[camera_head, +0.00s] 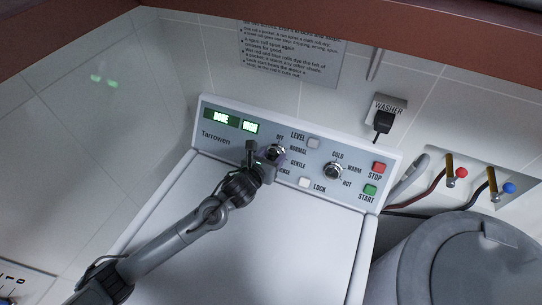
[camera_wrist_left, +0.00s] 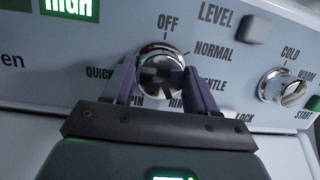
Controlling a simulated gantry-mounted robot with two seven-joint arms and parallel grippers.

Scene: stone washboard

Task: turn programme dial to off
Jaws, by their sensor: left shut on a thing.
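The programme dial (camera_head: 277,150) is a round chrome knob on the washer's control panel, with OFF printed above it. In the left wrist view the dial (camera_wrist_left: 162,62) sits between the two purple fingers of my left gripper (camera_wrist_left: 160,82), which is shut on it from both sides. Its labels run OFF, NORMAL, GENTLE, RINSE, SPIN and QUICK, some partly covered by the fingers. I cannot tell clearly which label the dial points to. In the head view my left gripper (camera_head: 266,160) covers the dial's lower left side. My right gripper is not in view.
The temperature dial (camera_head: 333,171), LEVEL button (camera_head: 313,143), LOCK button (camera_head: 305,183), red STOP button (camera_head: 379,168) and green START button (camera_head: 370,191) lie right of the programme dial. Lit displays (camera_head: 221,117) read DONE and HIGH. The washer's white top (camera_head: 270,240) is clear.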

